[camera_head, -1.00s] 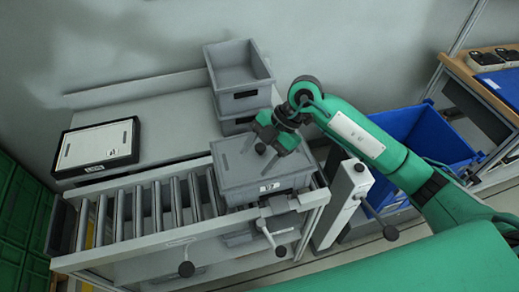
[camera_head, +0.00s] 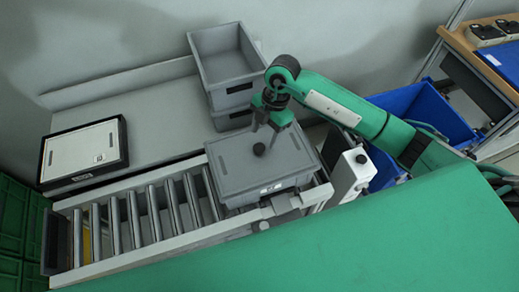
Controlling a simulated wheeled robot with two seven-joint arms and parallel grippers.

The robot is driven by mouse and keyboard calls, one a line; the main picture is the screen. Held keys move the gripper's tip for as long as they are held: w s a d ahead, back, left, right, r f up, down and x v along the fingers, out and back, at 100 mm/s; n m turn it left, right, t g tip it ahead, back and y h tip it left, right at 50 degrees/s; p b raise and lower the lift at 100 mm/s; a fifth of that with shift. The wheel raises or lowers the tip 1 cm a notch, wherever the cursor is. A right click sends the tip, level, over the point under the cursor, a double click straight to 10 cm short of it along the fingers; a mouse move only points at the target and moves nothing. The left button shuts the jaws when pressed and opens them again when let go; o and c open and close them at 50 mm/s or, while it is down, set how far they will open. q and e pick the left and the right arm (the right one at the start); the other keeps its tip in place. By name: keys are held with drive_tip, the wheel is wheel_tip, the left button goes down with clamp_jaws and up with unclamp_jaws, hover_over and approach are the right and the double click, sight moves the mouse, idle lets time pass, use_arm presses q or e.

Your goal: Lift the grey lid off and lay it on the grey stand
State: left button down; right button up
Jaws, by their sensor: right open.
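The grey lid (camera_head: 238,168) lies flat on a grey crate (camera_head: 265,200) at the right end of the roller conveyor. A dark round knob (camera_head: 259,149) stands up from the lid. My right gripper (camera_head: 265,137) points down just above the lid near the knob, open, with its fingers apart. I cannot tell whether a fingertip touches the lid or knob. A light grey panel in a black frame (camera_head: 84,152) lies at the left on the grey table (camera_head: 165,122); I cannot tell whether this is the stand. My left gripper is not in view.
Stacked open grey crates (camera_head: 230,68) stand behind the lidded crate. The conveyor rollers (camera_head: 150,210) to its left are bare. A blue bin (camera_head: 425,110) and a pale control post (camera_head: 353,172) stand to the right. The table's middle is clear.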

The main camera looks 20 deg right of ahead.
sight(259, 147)
drive_tip(key=shift+a+f, duration=0.15)
drive_tip(key=shift+f, duration=0.75)
drive_tip(key=shift+p+x, duration=0.95)
drive_tip(key=shift+p, duration=0.15)
drive_tip(key=shift+w+p+x, duration=0.25)
drive_tip(key=shift+p+x, duration=0.25)
drive_tip(key=shift+x, duration=0.7)
drive_tip(key=shift+a+f, duration=0.15)
drive_tip(key=shift+f, duration=0.4)
drive_tip(key=c, duration=1)
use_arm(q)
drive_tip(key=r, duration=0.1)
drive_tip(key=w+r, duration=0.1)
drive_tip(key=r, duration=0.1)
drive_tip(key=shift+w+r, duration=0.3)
use_arm(e)
drive_tip(key=shift+c, duration=0.6)
